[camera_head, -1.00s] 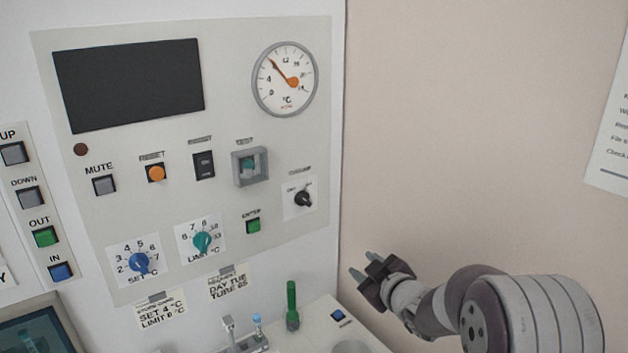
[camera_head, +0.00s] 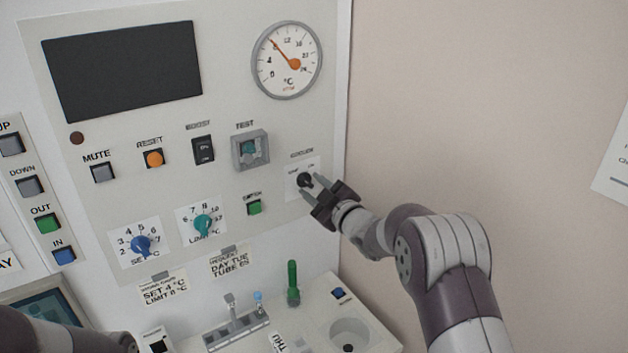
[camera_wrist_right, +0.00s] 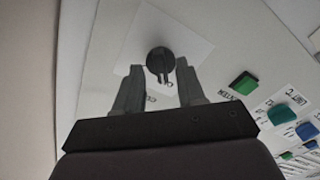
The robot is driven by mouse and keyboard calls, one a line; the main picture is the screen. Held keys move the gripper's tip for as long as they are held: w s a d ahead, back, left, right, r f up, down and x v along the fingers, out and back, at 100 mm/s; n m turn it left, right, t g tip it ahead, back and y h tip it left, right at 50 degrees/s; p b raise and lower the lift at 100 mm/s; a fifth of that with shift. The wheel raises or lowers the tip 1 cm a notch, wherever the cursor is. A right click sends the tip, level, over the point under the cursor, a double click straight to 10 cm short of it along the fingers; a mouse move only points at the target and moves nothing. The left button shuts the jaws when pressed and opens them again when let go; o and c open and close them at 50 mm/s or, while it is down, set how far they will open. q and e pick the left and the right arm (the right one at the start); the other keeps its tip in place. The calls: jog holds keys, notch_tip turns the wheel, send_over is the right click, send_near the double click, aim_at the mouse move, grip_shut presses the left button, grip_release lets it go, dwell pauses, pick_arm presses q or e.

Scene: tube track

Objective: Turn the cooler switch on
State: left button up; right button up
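The cooler switch (camera_head: 304,180) is a small black rotary knob on a white label at the right side of the grey panel. It also shows in the right wrist view (camera_wrist_right: 160,62), just beyond the fingertips. My right gripper (camera_head: 312,188) is at the switch with its fingers apart. In the right wrist view the open fingers (camera_wrist_right: 158,75) point at the knob, one to each side of its lower part. I cannot tell whether they touch it. The label text is partly hidden. My left gripper is not in view; only part of my left arm shows at the lower left.
Beside the switch is a green button (camera_head: 254,207), with a teal limit knob (camera_head: 203,225) and blue set knob (camera_head: 141,245) further left. A guarded test switch (camera_head: 250,150) sits above left.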

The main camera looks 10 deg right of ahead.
jog(key=shift+a+r, duration=0.1)
jog(key=shift+a, duration=0.2)
jog(key=shift+w+d, duration=0.15)
jog(key=shift+w, duration=0.05)
grip_shut()
